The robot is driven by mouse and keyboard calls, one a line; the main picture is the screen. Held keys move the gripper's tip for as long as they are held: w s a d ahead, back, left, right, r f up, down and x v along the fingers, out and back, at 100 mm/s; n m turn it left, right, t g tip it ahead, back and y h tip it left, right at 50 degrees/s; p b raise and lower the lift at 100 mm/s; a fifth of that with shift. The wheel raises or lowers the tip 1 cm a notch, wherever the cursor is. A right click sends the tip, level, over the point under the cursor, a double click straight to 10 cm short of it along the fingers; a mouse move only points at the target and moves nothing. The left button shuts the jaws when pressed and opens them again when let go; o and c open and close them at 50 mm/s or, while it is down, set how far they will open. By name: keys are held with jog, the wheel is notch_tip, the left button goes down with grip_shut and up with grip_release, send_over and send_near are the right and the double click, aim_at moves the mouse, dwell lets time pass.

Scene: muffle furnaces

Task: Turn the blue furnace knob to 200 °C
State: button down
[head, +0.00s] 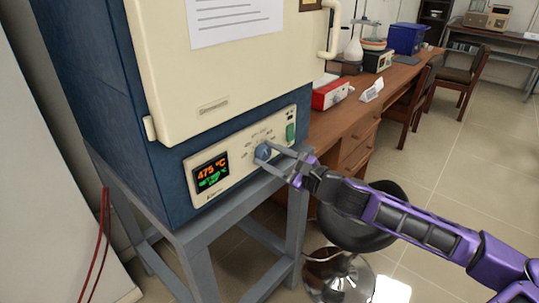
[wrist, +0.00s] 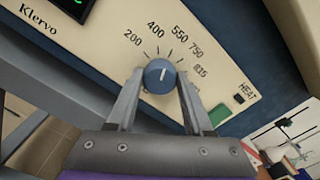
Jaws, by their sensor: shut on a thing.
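The blue knob (head: 262,152) sits on the cream control panel (head: 236,172) of the blue furnace. My gripper (wrist: 160,82) has one finger on each side of the knob (wrist: 160,73) and is shut on it; it also shows in the head view (head: 271,158). The knob's white pointer line points up in the wrist view, between the 400 and 550 marks. The 200 mark (wrist: 133,39) is to the left of the pointer. The display (head: 210,172) reads 475 °C in orange, with a smaller green line below it.
The furnace stands on a grey metal stand (head: 203,233). The cream furnace door (head: 213,70) is closed above the panel. A green switch (head: 290,132) is right of the knob. A wooden bench (head: 345,118) and a dark stool (head: 360,225) stand to the right.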

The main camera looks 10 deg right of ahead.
jog(key=n, duration=0.5)
jog(key=shift+n, duration=0.3)
jog(key=shift+n+b, duration=0.45)
jog(key=shift+n, duration=1.85)
jog(key=shift+c, duration=1.5)
grip_release()
jog(key=shift+s, duration=0.1)
jog(key=p+v, duration=0.1)
jog(key=v, duration=1.6)
